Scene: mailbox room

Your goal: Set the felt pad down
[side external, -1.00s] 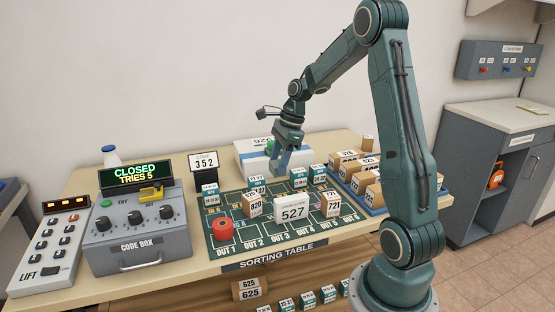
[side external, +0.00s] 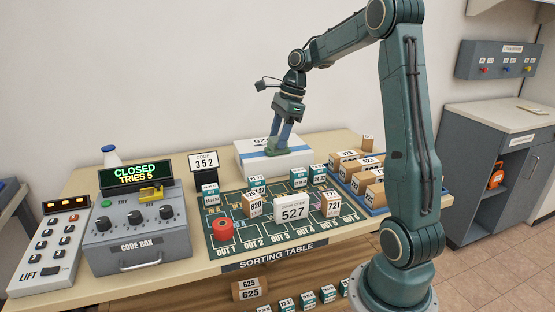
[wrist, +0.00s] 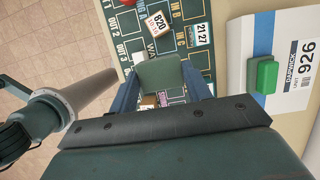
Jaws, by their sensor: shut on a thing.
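My gripper (side external: 279,146) points down, shut on a flat grey-green felt pad (wrist: 160,72), which shows between the two blue fingers in the wrist view. In the side external view the pad (side external: 275,152) is at the fingertips, in front of or over the white parcel (side external: 250,168) with the blue stripe. I cannot tell whether the pad touches anything. The wrist view shows the parcel (wrist: 300,25), labelled 926, to the right of the fingers.
A blue tray (side external: 372,208) of brown boxes is at right. The code box (side external: 140,222) stands at left.

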